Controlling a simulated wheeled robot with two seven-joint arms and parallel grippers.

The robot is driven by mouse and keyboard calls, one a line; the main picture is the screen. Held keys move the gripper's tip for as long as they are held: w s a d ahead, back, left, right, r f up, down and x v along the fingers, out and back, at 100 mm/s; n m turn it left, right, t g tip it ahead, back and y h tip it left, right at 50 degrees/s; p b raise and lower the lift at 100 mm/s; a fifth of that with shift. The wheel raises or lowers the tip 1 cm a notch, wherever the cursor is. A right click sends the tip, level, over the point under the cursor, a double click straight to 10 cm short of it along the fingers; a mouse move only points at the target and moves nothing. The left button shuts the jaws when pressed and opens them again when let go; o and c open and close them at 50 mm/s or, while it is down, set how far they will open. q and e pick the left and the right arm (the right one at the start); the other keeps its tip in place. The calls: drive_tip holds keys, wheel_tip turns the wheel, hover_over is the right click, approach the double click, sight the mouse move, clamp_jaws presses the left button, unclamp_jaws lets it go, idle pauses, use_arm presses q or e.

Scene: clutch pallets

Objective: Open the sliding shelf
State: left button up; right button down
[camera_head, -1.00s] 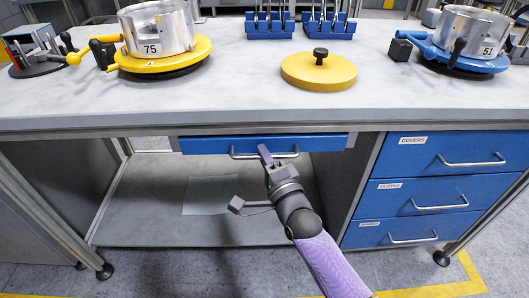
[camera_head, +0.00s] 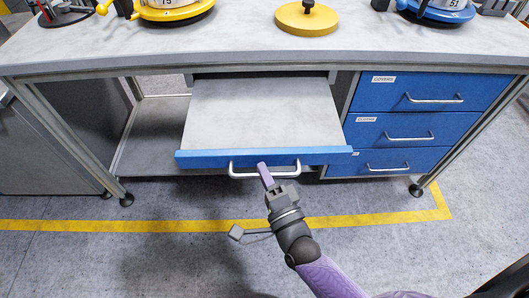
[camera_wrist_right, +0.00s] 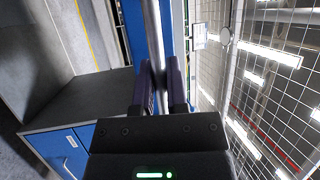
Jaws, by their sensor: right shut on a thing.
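The sliding shelf (camera_head: 265,112) is a grey board with a blue front edge, pulled well out from under the workbench. Its silver bar handle (camera_head: 242,173) is on the blue front. My right gripper (camera_head: 265,172) is at the middle of the handle with its fingers shut on it. In the right wrist view the two dark fingers (camera_wrist_right: 160,90) close around the silver handle bar (camera_wrist_right: 154,35), with the blue front (camera_wrist_right: 134,30) behind it. The shelf's top surface is bare. My left gripper is not in view.
The workbench top (camera_head: 230,50) carries a yellow round cover (camera_head: 307,19), a yellow fixture (camera_head: 172,11) and a blue fixture (camera_head: 445,12). Blue drawers (camera_head: 432,93) stand right of the shelf. The floor in front is clear, with a yellow line (camera_head: 120,226).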

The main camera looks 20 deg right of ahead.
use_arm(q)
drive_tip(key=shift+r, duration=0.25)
use_arm(e)
drive_tip(key=shift+s+a, duration=0.2)
drive_tip(key=shift+s, duration=0.6)
drive_tip(key=c, duration=0.6)
unclamp_jaws()
drive_tip(key=shift+c, duration=0.2)
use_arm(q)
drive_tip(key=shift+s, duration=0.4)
